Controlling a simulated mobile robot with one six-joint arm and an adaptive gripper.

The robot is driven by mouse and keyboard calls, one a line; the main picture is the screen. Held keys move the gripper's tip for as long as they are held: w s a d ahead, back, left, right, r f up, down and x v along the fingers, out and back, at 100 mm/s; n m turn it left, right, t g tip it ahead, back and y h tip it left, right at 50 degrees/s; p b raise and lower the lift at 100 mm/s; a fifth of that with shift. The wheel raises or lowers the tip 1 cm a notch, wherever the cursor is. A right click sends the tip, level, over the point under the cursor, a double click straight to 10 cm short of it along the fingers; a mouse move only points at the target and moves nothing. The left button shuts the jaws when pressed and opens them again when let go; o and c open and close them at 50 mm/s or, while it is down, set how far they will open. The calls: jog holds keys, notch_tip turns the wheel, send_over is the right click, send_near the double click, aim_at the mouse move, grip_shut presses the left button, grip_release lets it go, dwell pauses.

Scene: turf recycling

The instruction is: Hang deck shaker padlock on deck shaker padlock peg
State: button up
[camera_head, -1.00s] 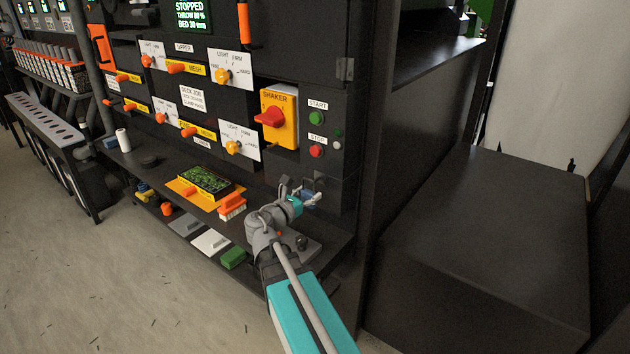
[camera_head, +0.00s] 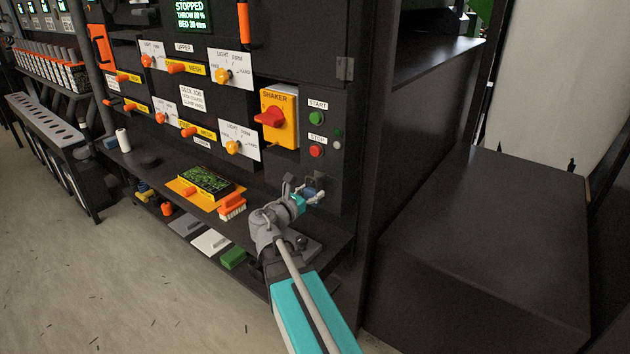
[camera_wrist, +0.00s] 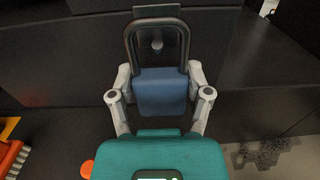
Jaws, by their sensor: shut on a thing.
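The padlock (camera_wrist: 160,92) has a blue body and a dark shackle, seen in the wrist view. My gripper (camera_wrist: 160,90) is shut on the sides of its body, and the shackle points away from the gripper. The peg (camera_wrist: 157,45) shows as a small light round end on a dark plate, framed inside the shackle opening. I cannot tell whether the shackle is around the peg or only in front of it. In the head view my gripper (camera_head: 312,197) is at the panel's lower right, below the stop button, with the blue padlock (camera_head: 317,193) partly hidden.
The red shaker switch (camera_head: 270,117) and the green and red buttons (camera_head: 316,151) are above my gripper.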

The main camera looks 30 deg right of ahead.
jog(key=shift+w+d+f+b, duration=0.2)
jog(key=shift+d+f+b, duration=0.15)
jog(key=shift+d, duration=0.3)
dwell(1.1)
jog(key=shift+d+f+b, duration=0.1)
jog(key=shift+f+b, duration=0.2)
jog(key=shift+f, duration=0.05)
dwell(1.2)
jog(key=o, duration=1.2)
jog(key=shift+o, duration=0.2)
jog(key=v, duration=1.2)
